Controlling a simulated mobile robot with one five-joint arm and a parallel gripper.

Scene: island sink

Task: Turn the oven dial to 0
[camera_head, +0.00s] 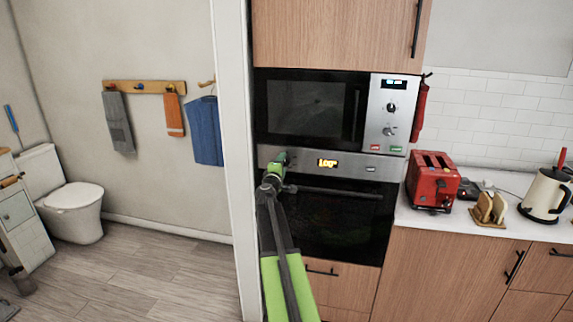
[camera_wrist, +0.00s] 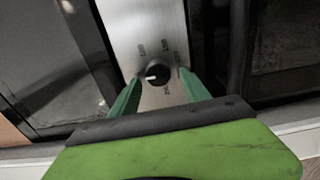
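The oven (camera_head: 335,218) is built in below the microwave, with a steel control strip (camera_head: 345,162) and a lit orange display (camera_head: 327,163) that seems to read 100. In the wrist view the round black oven dial (camera_wrist: 157,72) sits on the steel strip, with a white mark pointing left in the picture. My gripper (camera_wrist: 158,92) is open, its green fingertips on either side of the dial's lower part; I cannot tell whether they touch it. In the head view my gripper (camera_head: 279,160) is at the strip's left end and hides the dial.
The oven door handle (camera_head: 340,191) runs just below the strip. The microwave (camera_head: 312,108) with its own knobs is directly above. A white wall edge (camera_head: 234,150) stands close on the left. A red toaster (camera_head: 433,181) and a kettle (camera_head: 546,195) stand on the right counter.

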